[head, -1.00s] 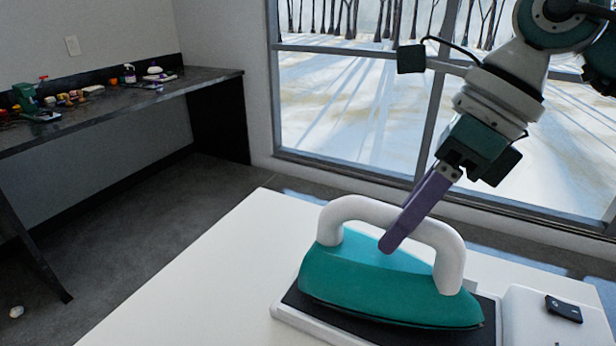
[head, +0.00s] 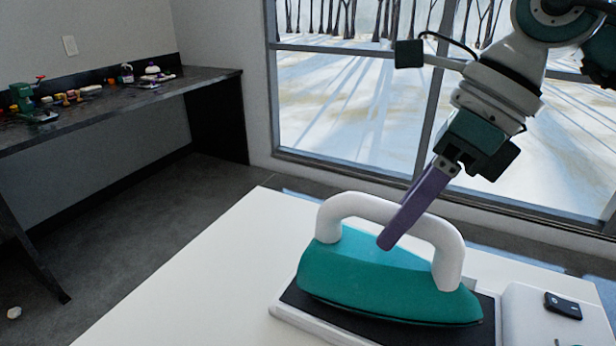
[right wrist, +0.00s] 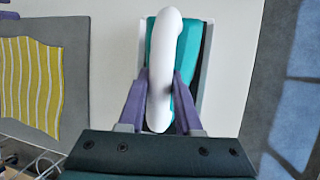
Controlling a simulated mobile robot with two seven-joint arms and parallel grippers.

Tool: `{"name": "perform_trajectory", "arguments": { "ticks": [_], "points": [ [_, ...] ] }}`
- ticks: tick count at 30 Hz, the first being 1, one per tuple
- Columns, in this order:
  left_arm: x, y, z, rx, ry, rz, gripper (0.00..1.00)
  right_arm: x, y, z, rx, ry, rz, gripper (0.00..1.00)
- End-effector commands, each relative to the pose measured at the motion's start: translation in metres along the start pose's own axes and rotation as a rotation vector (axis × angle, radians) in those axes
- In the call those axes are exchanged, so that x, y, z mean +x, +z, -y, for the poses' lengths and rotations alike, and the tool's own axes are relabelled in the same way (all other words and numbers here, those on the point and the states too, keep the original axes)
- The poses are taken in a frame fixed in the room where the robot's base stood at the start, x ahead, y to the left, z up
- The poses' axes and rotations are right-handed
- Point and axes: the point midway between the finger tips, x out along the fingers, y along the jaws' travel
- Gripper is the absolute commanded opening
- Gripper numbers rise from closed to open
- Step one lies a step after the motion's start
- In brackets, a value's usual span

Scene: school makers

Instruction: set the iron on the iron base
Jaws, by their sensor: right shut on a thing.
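The teal iron (head: 365,275) with a white arched handle (head: 345,205) is at the front of the white table, over the dark pad of the iron base (head: 310,312). Its underside looks level and close to the pad; I cannot tell if it fully rests there. My right gripper (head: 388,240) is shut on the iron's handle from above. In the right wrist view, the purple fingers (right wrist: 160,100) stand on either side of the white handle, with the teal body beneath.
The white table (head: 180,290) is bare left of the base. A white block with a small black item (head: 562,306) is at the right of the base. A dark bench (head: 120,100) with small objects stands at the far left. A window is behind.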

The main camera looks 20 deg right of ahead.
Motion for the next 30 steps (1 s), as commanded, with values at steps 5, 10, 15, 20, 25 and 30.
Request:
{"name": "perform_trajectory", "arguments": {
  "ticks": [5,10,15,20,25,30],
  "points": [
    [0.000,-0.001,-0.002,-0.006,0.004,-0.001,0.50,-0.001,0.002,0.000,-0.001,-0.001,0.005,0.00],
    [0.001,-0.001,-0.002,-0.008,0.006,-0.002,0.50,0.000,0.001,0.000,-0.001,-0.001,0.005,0.00],
    [0.003,0.000,-0.002,-0.007,0.006,-0.002,0.50,0.002,0.000,0.001,-0.001,-0.001,0.005,0.00],
    [0.006,0.001,-0.002,-0.007,0.005,-0.002,0.50,0.005,-0.001,0.002,-0.001,-0.001,0.005,0.00],
    [0.008,0.002,-0.001,-0.003,0.003,-0.001,0.50,0.008,-0.002,0.002,-0.001,-0.001,0.005,0.00],
    [0.011,0.003,0.000,0.001,-0.001,-0.001,0.50,0.010,-0.003,0.003,-0.001,-0.001,0.005,0.00]
  ]
}}
